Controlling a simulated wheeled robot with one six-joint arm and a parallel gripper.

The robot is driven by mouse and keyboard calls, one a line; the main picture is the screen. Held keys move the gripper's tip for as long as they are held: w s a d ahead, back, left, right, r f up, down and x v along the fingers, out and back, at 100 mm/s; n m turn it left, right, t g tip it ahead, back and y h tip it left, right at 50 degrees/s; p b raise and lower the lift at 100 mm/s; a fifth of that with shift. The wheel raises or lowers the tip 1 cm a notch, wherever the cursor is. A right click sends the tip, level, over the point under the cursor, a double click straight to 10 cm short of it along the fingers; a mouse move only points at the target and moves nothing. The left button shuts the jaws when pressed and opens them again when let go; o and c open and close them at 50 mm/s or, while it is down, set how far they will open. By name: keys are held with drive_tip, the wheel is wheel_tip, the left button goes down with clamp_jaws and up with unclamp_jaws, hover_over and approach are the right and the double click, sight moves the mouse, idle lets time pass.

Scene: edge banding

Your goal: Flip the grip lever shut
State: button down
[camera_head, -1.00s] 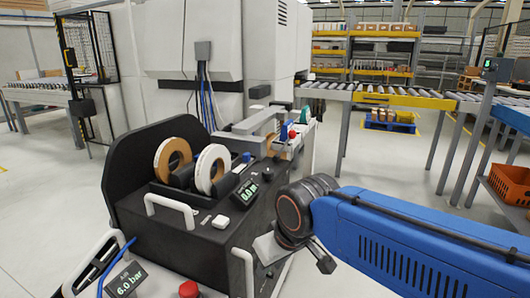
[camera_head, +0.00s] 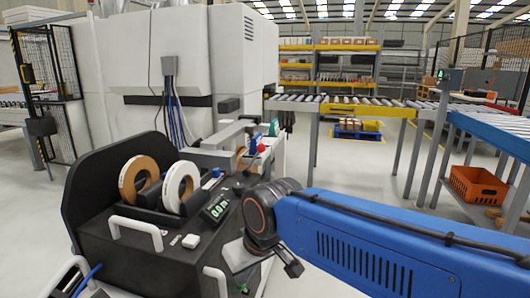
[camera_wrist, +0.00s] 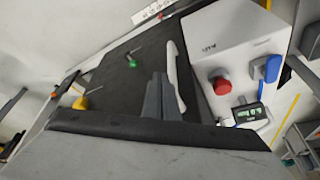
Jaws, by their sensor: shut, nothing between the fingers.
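The wrist view shows a dark panel with a green-knobbed lever (camera_wrist: 132,61) and a yellow-knobbed lever (camera_wrist: 82,102). A blue lever-like part (camera_wrist: 267,68) stands on a white housing beside a red button (camera_wrist: 221,86). I cannot tell which of these is the grip lever. My gripper (camera_wrist: 157,76) is shut and empty, with its grey fingers over the dark panel, beside a white bar handle (camera_wrist: 175,75). Contact with the handle cannot be told.
The dark machine carries a brown-rimmed reel (camera_head: 140,178), a white reel (camera_head: 181,187) and white handles (camera_head: 135,228). A small display (camera_wrist: 247,115) stands near the red button. A roller conveyor (camera_head: 345,104) and an orange crate (camera_head: 478,186) are farther off.

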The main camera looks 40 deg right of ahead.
drive_tip(key=w+d+r+m+y, duration=0.3)
drive_tip(key=w+d+r+m, duration=0.6)
drive_tip(key=w+d+r, duration=0.55)
drive_tip(key=w+d+r+m+t, duration=0.1)
drive_tip(key=d+r, duration=0.3)
drive_tip(key=d, duration=0.8)
drive_tip(key=w+d+r+m+t, duration=0.1)
drive_tip(key=d+r+m+t, duration=0.2)
drive_tip(key=d, duration=0.9)
drive_tip(key=shift+w+r+m+t, duration=0.35)
drive_tip(key=shift+r+m, duration=0.25)
drive_tip(key=shift+r, duration=0.1)
drive_tip(key=shift+w+f, duration=0.1)
drive_tip(key=w+a+f, duration=0.4)
drive_tip(key=w+f, duration=0.1)
drive_tip(key=w, duration=0.5)
drive_tip(key=shift+w+f, duration=0.3)
